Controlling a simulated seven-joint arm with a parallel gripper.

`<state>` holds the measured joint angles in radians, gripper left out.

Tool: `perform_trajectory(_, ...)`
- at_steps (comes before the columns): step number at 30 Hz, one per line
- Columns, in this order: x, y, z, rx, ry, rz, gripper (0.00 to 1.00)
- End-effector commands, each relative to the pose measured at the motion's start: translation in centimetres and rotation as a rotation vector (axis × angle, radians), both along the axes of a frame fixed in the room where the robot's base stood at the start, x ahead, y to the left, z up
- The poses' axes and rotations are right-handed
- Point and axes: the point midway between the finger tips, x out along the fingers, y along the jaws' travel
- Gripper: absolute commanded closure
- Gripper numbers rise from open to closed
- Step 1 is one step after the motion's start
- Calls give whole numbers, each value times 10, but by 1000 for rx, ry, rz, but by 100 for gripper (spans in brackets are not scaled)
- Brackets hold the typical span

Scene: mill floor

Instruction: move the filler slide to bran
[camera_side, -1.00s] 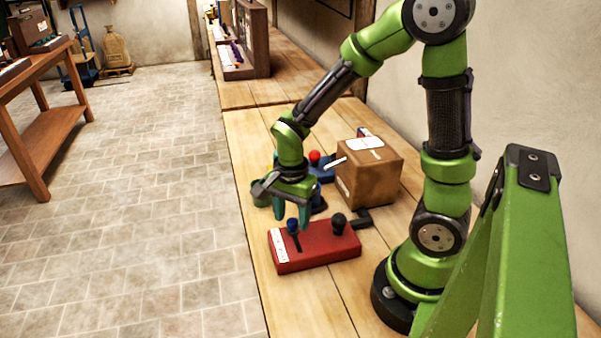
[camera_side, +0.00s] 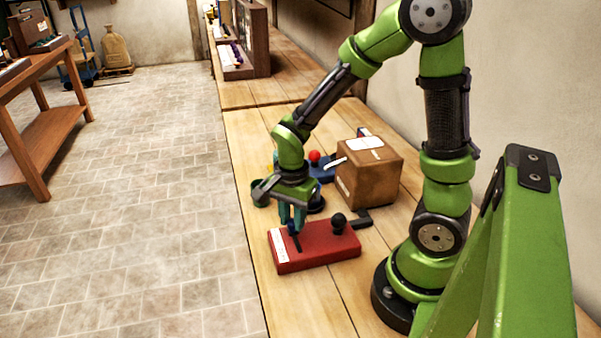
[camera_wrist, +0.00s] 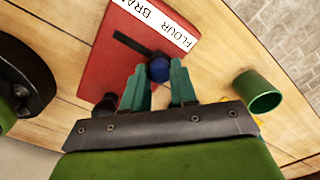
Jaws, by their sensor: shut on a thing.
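The filler slide's blue knob (camera_wrist: 159,70) stands on a red box (camera_side: 325,250), at one end of a dark straight slot (camera_wrist: 133,47). A white label (camera_wrist: 158,22) along the slot reads BRAN and FLOUR. The knob is at the FLOUR end; the slot runs from it toward the BRAN end. My gripper (camera_side: 293,226) is low over the red box, its teal fingers shut on the knob. In the wrist view the fingers (camera_wrist: 159,74) are on either side of it. In the side view they partly hide the knob.
A black knob (camera_side: 338,220) stands on the red box's right part. Behind are a brown carton (camera_side: 370,175), a blue box with a red knob (camera_side: 315,156), and a green cup (camera_wrist: 262,95) near the bench edge. Bare bench (camera_side: 300,300) lies in front.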

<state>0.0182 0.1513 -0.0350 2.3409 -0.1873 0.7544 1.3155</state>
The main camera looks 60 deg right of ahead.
Motion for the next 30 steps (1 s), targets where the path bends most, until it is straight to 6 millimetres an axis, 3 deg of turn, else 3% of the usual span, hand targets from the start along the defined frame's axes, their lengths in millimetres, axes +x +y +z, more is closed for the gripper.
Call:
perform_trajectory(9,-39,40,1,1,-1,3,100)
perform_trajectory(20,-45,46,1,4,5,-1,100)
perform_trajectory(21,-46,46,0,4,5,-1,67)
perform_trajectory(25,-45,45,0,3,4,0,47)
perform_trajectory(30,-44,44,0,1,2,0,47)
